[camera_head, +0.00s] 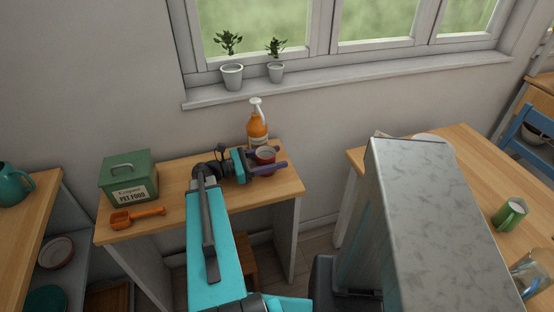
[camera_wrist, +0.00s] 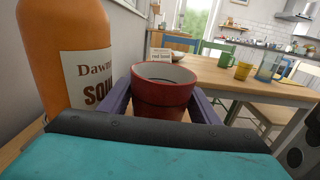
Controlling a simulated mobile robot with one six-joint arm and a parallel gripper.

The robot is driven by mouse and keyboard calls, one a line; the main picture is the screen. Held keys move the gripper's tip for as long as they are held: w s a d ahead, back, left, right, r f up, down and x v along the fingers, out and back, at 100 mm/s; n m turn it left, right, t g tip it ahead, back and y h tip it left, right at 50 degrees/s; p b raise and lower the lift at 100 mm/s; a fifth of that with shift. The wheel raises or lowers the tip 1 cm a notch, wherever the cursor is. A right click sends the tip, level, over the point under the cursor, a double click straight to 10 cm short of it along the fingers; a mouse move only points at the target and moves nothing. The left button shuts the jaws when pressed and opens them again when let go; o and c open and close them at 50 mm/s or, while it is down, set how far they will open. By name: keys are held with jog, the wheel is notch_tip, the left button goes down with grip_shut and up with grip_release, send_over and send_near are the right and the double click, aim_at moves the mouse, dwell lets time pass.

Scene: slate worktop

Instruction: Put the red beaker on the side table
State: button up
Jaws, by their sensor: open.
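The red beaker (camera_head: 265,156) stands upright at the right part of the small wooden side table (camera_head: 240,197), in front of the soap bottle. In the wrist view the beaker (camera_wrist: 163,105) sits between my two purple fingers, with its open top facing up and its pale inside showing. My gripper (camera_head: 280,158) is open around it, one finger on each side; it also shows in the wrist view (camera_wrist: 163,92). The beaker's base is hidden, so I cannot tell its exact contact with the tabletop.
An orange soap bottle (camera_head: 257,125) stands close behind the beaker; it is large at left in the wrist view (camera_wrist: 75,60). A green pet food box (camera_head: 128,176) and orange scoop (camera_head: 137,217) are on the table's left. A larger table (camera_head: 460,160) with a green mug (camera_head: 511,213) is at right.

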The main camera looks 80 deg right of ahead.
jog(key=b+v, duration=0.2)
jog(key=v, duration=0.9)
jog(key=shift+w+a, duration=0.1)
jog(key=shift+w, duration=0.05)
jog(key=shift+r, duration=0.1)
dwell(0.6)
